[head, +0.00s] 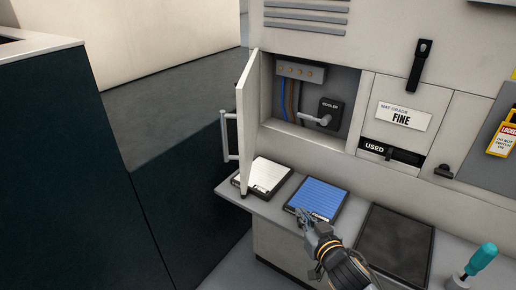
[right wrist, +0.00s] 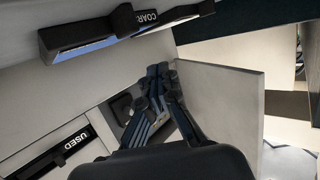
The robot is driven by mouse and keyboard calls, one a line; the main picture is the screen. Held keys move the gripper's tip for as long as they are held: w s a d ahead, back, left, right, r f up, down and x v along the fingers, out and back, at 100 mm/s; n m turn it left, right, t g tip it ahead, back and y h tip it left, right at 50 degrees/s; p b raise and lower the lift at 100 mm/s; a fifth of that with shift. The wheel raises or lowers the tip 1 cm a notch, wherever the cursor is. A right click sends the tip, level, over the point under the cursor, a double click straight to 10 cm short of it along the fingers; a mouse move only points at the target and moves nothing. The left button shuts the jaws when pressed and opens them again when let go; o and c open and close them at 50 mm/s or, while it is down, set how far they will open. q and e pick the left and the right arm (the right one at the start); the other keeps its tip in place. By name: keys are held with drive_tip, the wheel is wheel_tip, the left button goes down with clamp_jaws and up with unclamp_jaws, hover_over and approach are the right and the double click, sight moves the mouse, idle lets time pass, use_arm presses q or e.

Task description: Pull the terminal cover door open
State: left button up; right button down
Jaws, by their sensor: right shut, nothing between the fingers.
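The terminal cover door (head: 243,115) is a white panel hinged at the left of an open compartment. It stands swung out from the cabinet face, with a bar handle (head: 226,135) on its outer side. My right gripper (head: 303,213) is shut and empty, over the shelf by the blue pad. In the right wrist view its closed fingers (right wrist: 158,73) appear beside the door's inner face (right wrist: 222,105); I cannot tell whether they touch. My left gripper is out of view.
A shelf (head: 268,207) below holds a white pad (head: 264,175), a blue pad (head: 318,198) and a dark tray (head: 396,243). A teal-handled tool (head: 482,258) stands at right. The USED slot (head: 375,148) is right of the compartment. A dark counter (head: 70,180) stands left.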

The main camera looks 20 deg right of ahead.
sight(245, 143)
drive_tip(key=w+r+n+t+y, duration=0.2)
drive_tip(key=w+r+n+y, duration=0.1)
drive_tip(key=r+y, duration=0.4)
drive_tip(key=w+r+n+t+y, duration=0.1)
drive_tip(key=w+r+n+y, duration=0.25)
drive_tip(key=r, duration=0.55)
drive_tip(key=s+d+r+n+g+y, duration=0.2)
drive_tip(key=s+r+n+g+y, duration=0.25)
drive_tip(key=n+g+y, duration=0.5)
drive_tip(key=w+a+h+p, duration=0.1)
drive_tip(key=a, duration=0.2)
drive_tip(key=w+a+m+g+h+p, duration=0.1)
drive_tip(key=w+a, duration=0.1)
drive_tip(key=a, duration=0.2)
drive_tip(key=w+a+m+p, duration=0.1)
drive_tip(key=w+a, duration=0.1)
drive_tip(key=a, duration=0.2)
drive_tip(key=shift+a+r+g+h, duration=0.15)
drive_tip(key=shift+a+g+h, duration=0.05)
drive_tip(key=shift+g+h, duration=0.2)
drive_tip(key=shift+w+a, duration=0.25)
drive_tip(key=shift+a, duration=0.25)
drive_tip(key=shift+p, duration=0.35)
